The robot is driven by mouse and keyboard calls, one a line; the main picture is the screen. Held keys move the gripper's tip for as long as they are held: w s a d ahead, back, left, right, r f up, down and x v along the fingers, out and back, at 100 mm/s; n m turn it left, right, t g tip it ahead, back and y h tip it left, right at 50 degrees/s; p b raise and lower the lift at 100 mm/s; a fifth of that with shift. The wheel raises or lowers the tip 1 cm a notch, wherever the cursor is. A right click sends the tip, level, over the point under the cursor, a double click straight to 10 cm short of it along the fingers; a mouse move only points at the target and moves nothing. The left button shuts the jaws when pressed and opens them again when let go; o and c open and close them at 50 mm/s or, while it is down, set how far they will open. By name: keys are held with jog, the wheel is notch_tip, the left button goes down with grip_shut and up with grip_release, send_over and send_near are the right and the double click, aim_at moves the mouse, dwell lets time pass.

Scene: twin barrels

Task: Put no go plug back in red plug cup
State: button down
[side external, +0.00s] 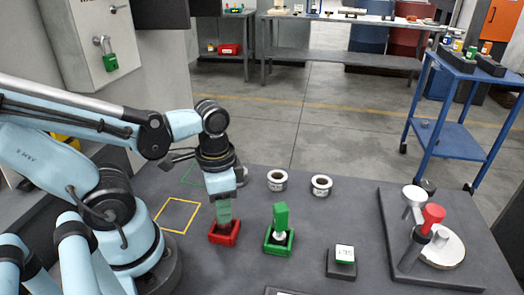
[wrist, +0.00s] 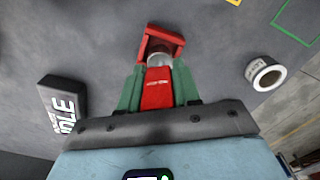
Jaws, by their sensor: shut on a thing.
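My gripper (side external: 224,214) points down right over the red plug cup (side external: 224,234), left of centre on the table. In the wrist view its two green fingers (wrist: 157,84) are shut on the red handle of the no go plug (wrist: 157,95). The plug's grey metal end reaches the opening of the red cup (wrist: 155,33); I cannot tell how deep it sits. In the side view the fingers hide the plug.
A green plug (side external: 281,217) stands in a green cup (side external: 279,243) just right. Two white rings (side external: 277,180) (side external: 321,186) lie behind. A small dark block with a lit display (side external: 342,262) and a dark plate with a fixture (side external: 397,270) are farther right. A yellow outlined square (side external: 163,223) is left.

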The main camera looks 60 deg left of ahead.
jog(key=shift+f, duration=1.15)
jog(key=c, duration=0.7)
grip_release()
jog(key=shift+r, duration=0.15)
jog(key=shift+r, duration=5.9)
